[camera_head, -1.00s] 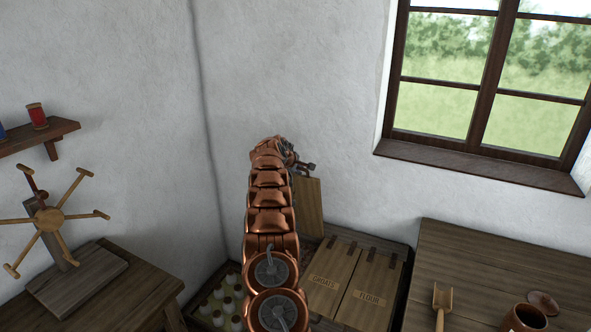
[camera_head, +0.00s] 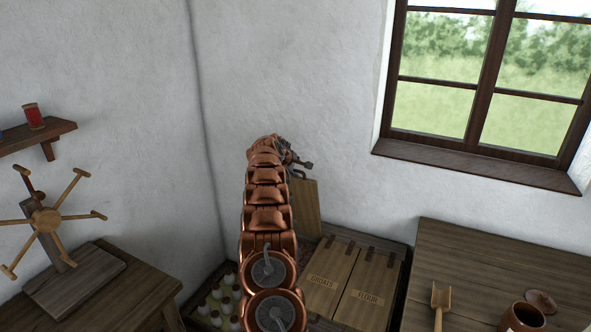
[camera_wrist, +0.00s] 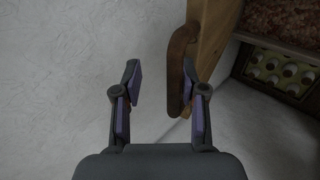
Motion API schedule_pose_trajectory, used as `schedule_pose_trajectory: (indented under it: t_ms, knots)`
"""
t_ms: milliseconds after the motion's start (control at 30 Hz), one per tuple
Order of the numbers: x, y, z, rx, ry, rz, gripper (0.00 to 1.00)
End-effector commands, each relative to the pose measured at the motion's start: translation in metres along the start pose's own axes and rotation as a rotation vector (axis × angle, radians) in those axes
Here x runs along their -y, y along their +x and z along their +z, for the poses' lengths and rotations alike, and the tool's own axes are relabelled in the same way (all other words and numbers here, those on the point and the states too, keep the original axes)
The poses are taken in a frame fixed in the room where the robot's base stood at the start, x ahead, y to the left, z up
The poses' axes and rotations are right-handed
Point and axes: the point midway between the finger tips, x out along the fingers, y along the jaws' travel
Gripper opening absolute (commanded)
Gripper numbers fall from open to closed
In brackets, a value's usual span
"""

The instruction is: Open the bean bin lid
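The bean bin lid (camera_head: 306,208) is a plain wooden panel standing raised, close to upright, beside the lids marked GROATS and FLOUR. In the wrist view the lid (camera_wrist: 213,30) shows at the upper right with its curved brown handle (camera_wrist: 178,65). My gripper (camera_wrist: 163,95) is open, its two fingers apart. The handle's lower part lies close to the right finger, on its inner side; I cannot tell whether they touch. In the head view my gripper (camera_head: 299,164) is at the lid's top edge, partly hidden by my arm. Brown beans (camera_wrist: 285,22) show in the bin beyond the lid.
The closed groats lid (camera_head: 327,278) and flour lid (camera_head: 370,290) lie flat to the right. A crate of bottles (camera_head: 218,297) is on the floor at left. A table (camera_head: 480,260) with a scoop (camera_head: 439,300) and a jar (camera_head: 523,318) stands at right. White walls are close behind.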

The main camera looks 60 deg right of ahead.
Motion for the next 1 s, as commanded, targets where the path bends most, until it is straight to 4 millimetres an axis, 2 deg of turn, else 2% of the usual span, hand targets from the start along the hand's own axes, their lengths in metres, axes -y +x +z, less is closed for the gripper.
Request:
schedule_pose_trajectory:
  t_ms: [1000]
  knots:
    - [-0.001,-0.091,-0.002,-0.006,0.0,0.001,0.39]
